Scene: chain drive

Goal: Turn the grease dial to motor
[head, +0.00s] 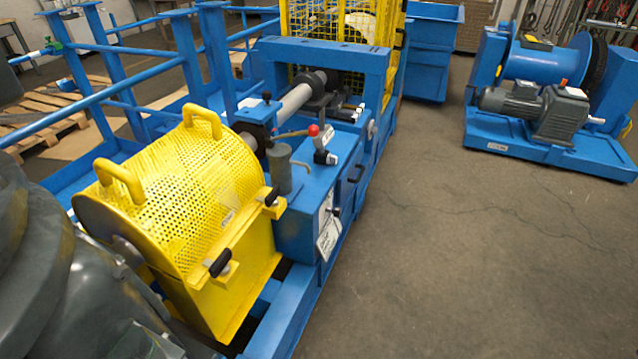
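A blue machine frame (312,190) runs from the lower left toward the back. On its top stands a grey cylinder (278,167), which may be a grease pot. I cannot tell which part is the grease dial, and no "motor" marking is readable. A white tag (328,234) hangs on the frame's front side. My gripper is not seen in this view.
A yellow perforated guard (190,190) with two handles covers the near end. A yellow cage (345,25) stands behind. Blue rails (105,90) line the left. A blue winch unit (545,90) stands at the back right. The concrete floor (470,260) on the right is clear.

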